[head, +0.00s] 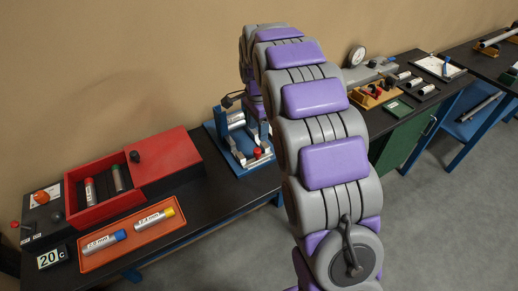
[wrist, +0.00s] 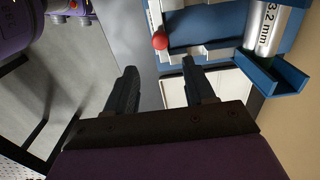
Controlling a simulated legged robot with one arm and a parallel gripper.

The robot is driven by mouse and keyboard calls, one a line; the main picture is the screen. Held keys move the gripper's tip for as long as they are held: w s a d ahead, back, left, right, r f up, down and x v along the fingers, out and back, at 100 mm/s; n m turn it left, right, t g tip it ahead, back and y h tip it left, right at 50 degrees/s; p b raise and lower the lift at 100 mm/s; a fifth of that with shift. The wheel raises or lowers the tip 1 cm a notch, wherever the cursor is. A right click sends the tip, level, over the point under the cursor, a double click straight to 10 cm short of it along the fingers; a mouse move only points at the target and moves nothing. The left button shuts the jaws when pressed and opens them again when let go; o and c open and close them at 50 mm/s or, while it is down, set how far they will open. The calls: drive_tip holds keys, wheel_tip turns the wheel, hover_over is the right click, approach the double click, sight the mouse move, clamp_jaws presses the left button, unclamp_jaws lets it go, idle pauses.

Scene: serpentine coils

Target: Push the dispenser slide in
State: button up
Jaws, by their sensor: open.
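A blue fixture (head: 238,144), likely the dispenser, stands on the dark bench in the head view, left of my arm. It holds a silver cylinder (head: 236,120) and has a red knob (head: 257,153) at its front. In the wrist view, the fixture's red knob (wrist: 160,41) sits at the end of a pale, stepped metal part (wrist: 172,55), possibly the slide. A cylinder marked 3.2 mm (wrist: 267,28) rests beside a blue trough (wrist: 270,73). My gripper (wrist: 160,85) is open and empty, with the knob beyond its fingertips.
Left of the fixture are a red box (head: 167,158) with cylinders inside and an orange tray (head: 102,259) with two labelled tubes. A 20 °C display (head: 52,258) stands at the bench's left end.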

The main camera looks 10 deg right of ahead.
sight(257, 150)
drive_tip(key=f, duration=0.1)
drive_tip(key=a+f, duration=0.1)
drive_tip(key=f, duration=0.1)
drive_tip(key=f+b, duration=0.1)
drive_tip(key=f, duration=0.1)
drive_tip(key=shift+a+f, duration=0.25)
drive_tip(key=f, duration=0.1)
drive_tip(key=d+f, duration=0.1)
drive_tip(key=f, duration=0.1)
drive_tip(key=shift+d, duration=0.25)
drive_tip(key=shift+d+f+b, duration=0.2)
drive_tip(key=shift+f+b, duration=0.1)
drive_tip(key=shift+f, duration=0.05)
drive_tip(key=shift+a, duration=0.7)
drive_tip(key=shift+c, duration=1.4)
drive_tip(key=shift+d, duration=0.4)
drive_tip(key=c, duration=0.5)
drive_tip(key=shift+a, duration=0.1)
clamp_jaws()
